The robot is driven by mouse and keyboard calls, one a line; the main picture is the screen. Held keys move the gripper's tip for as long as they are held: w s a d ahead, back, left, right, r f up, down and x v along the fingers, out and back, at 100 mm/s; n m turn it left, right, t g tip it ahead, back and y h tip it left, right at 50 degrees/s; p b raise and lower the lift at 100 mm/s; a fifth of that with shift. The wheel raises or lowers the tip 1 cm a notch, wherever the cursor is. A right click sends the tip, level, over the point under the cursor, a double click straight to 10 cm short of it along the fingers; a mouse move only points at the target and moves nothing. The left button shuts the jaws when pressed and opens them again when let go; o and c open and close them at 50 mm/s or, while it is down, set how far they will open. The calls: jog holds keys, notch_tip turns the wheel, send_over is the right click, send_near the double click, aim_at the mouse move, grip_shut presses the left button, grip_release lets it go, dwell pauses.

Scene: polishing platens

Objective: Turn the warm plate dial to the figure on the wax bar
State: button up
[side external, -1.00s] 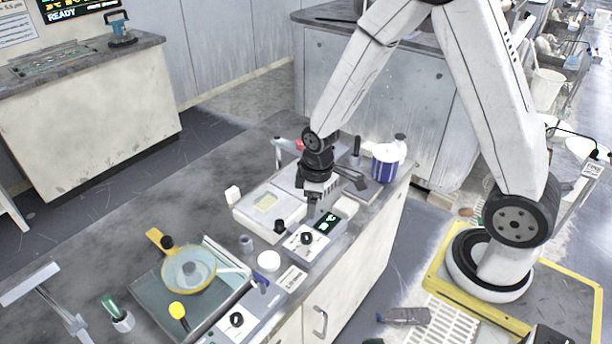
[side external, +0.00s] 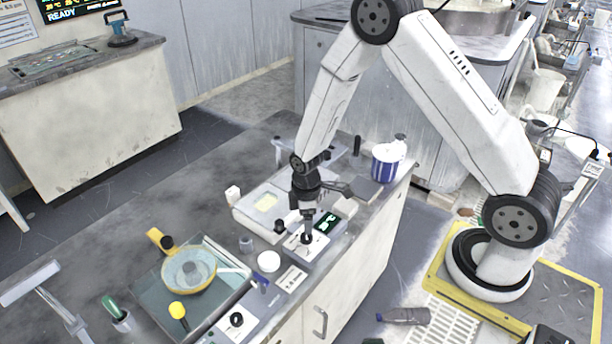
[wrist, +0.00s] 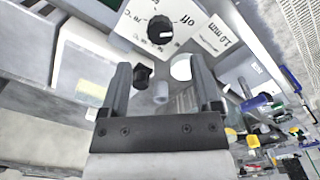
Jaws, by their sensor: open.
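The black dial (side external: 307,239) sits on a pale control box with a lit green display (side external: 326,222). My gripper (side external: 306,229) is just above this dial, pointing down, open and empty. In the wrist view my gripper (wrist: 160,70) has its two fingers apart, with the dial (wrist: 160,28) ahead of the tips. "off" and "°C" are printed around the dial, and a white mark shows on its knob. A white plate (side external: 243,216) with a pale yellow patch (side external: 265,202) lies behind the box. I cannot tell which thing is the wax bar; no figure on one is readable.
A "1.0 mm" label (wrist: 220,38) lies beside the dial. A blue-striped tub (side external: 385,165) stands behind right.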

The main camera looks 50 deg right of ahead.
aim_at(306, 239)
jog(key=shift+f, duration=3.45)
grip_shut()
